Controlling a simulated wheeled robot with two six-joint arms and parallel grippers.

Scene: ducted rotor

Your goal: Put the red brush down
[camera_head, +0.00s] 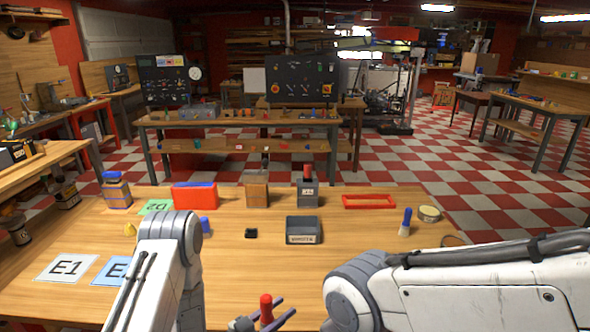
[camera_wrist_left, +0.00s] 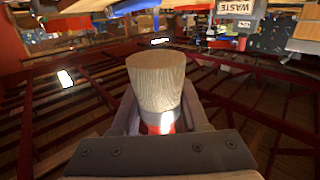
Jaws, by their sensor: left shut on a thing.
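The red brush (camera_head: 266,308) shows at the bottom of the head view as a red upright cylinder between the fingers of my left gripper (camera_head: 264,319). In the left wrist view its pale bristle block (camera_wrist_left: 156,82) stands between the two fingers, with a bit of red (camera_wrist_left: 160,124) below it. My left gripper (camera_wrist_left: 156,118) is shut on the brush. The brush's lower end is hidden in the head view, and I cannot tell how high it is above the table. My right arm comes in from the right, but its gripper is out of view.
On the wooden table (camera_head: 260,275) stand a dark labelled bin (camera_head: 303,230), a red bin (camera_head: 195,196), a red frame (camera_head: 369,201), a blue-handled brush (camera_head: 405,222) and a round tin (camera_head: 429,214). E1 (camera_head: 66,268) and a blue card (camera_head: 108,270) lie left. The middle front is bare.

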